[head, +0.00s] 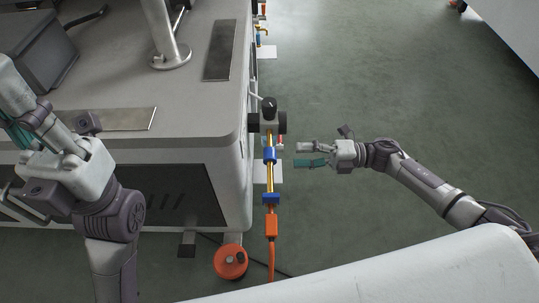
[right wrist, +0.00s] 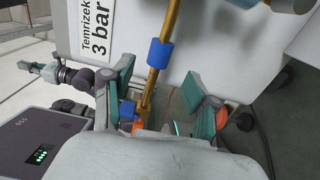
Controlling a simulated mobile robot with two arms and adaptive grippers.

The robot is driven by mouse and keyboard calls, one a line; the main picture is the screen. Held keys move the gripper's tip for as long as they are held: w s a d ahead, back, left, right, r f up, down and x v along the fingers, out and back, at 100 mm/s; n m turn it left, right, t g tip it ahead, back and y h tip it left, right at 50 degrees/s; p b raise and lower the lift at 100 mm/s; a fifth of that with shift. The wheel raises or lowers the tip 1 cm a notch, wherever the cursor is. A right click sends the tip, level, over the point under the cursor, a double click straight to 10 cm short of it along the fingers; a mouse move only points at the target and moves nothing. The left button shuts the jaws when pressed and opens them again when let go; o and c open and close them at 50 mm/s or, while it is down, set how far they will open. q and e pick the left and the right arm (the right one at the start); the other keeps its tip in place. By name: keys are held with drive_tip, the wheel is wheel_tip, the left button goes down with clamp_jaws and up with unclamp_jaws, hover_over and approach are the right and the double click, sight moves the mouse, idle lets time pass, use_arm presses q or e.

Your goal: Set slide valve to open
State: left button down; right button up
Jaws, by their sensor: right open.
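A brass pipe (head: 270,177) runs beside the machine's right side in the head view. A blue collar (head: 270,155) sits on its upper part, and a second blue piece (head: 271,198) is lower, above an orange connector (head: 271,225). I cannot tell which part is the sliding one. My right gripper (head: 305,155) is open and empty, to the right of the pipe and apart from it. The right wrist view shows the upper collar (right wrist: 160,54) on the pipe, beyond the open fingers. My left arm is at the left; its finger state is unclear (head: 15,132).
The grey machine (head: 190,125) fills the left, with a black knob (head: 268,105) at the pipe's top. An orange round object (head: 230,262) is on the floor. A label reading 3 bar (right wrist: 98,30) is on the white panel. Floor to the right is clear.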

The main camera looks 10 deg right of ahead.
sight(270, 154)
drive_tip(key=a, duration=0.2)
drive_tip(key=w+a+b, duration=0.1)
drive_tip(key=a, duration=0.5)
drive_tip(key=shift+w+a+b, duration=0.2)
drive_tip(key=shift+w+b, duration=0.15)
drive_tip(key=shift+w, duration=0.05)
clamp_jaws()
